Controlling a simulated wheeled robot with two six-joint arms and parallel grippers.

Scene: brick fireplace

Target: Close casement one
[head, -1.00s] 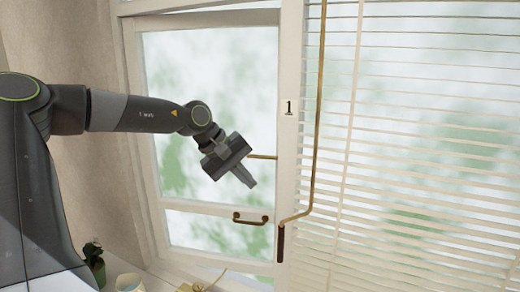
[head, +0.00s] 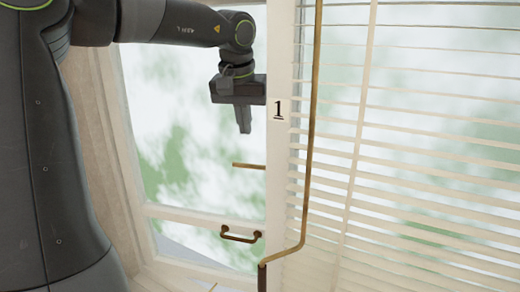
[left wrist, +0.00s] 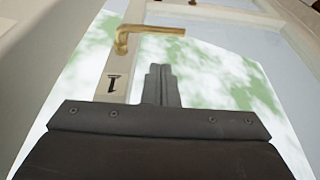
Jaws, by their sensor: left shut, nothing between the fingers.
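Casement one (head: 190,212) is the white-framed glass sash at the left of the head view, beside the post marked 1 (head: 278,108). I cannot tell how far open it stands. A brass lever handle (head: 249,165) sticks out left from the post side, and a brown pull handle (head: 240,234) sits lower. My left gripper (head: 244,130) is shut and empty, fingers pointing down, above the lever and apart from it. In the left wrist view, the shut fingertips (left wrist: 160,70) lie beside the label, with the lever (left wrist: 150,32) beyond them. My right gripper is not in view.
A white slatted blind (head: 420,150) covers the window right of the post. A bent brass rod (head: 312,110) with a dark grip (head: 262,277) hangs in front of the post and blind.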

